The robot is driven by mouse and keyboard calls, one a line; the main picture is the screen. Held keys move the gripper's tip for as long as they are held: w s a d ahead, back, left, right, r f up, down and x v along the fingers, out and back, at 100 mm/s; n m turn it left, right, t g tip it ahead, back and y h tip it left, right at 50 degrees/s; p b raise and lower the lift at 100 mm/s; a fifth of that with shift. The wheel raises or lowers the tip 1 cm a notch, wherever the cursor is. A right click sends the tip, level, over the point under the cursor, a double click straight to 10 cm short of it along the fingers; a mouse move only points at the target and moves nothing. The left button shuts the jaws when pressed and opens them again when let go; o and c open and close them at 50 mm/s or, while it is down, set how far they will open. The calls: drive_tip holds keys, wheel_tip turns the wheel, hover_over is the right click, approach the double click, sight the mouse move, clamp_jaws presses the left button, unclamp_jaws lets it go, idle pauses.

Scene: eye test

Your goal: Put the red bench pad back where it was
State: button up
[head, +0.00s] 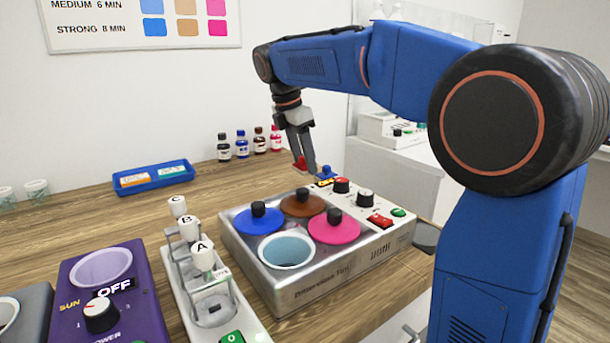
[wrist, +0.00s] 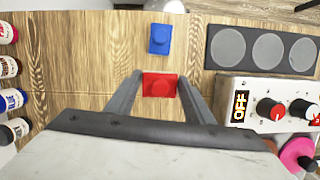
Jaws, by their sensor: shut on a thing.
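My gripper (head: 305,166) is shut on the red bench pad (wrist: 159,85), a small red block with a raised middle. In the wrist view, both dark fingers of my gripper (wrist: 160,84) flank the pad. In the head view, a bit of the red pad (head: 299,164) shows at the fingertips, behind the steel bath unit. Wood bench lies behind it in the wrist view; I cannot tell how far above the bench it is. A similar blue pad (wrist: 159,39) lies on the bench beyond it, apart from my fingers.
A dark plate with three grey discs (wrist: 234,48) lies right of the blue pad. The steel bath unit (head: 318,293) with coloured lids stands in front of my gripper. Several bottles (head: 242,145) stand near the wall. A blue tray (head: 153,188) lies left; bench between is clear.

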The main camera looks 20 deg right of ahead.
sight(301, 165)
drive_tip(key=shift+f, duration=2.15)
drive_tip(key=o, duration=1.2)
drive_tip(key=shift+f, duration=0.1)
drive_tip(key=v, duration=1.2)
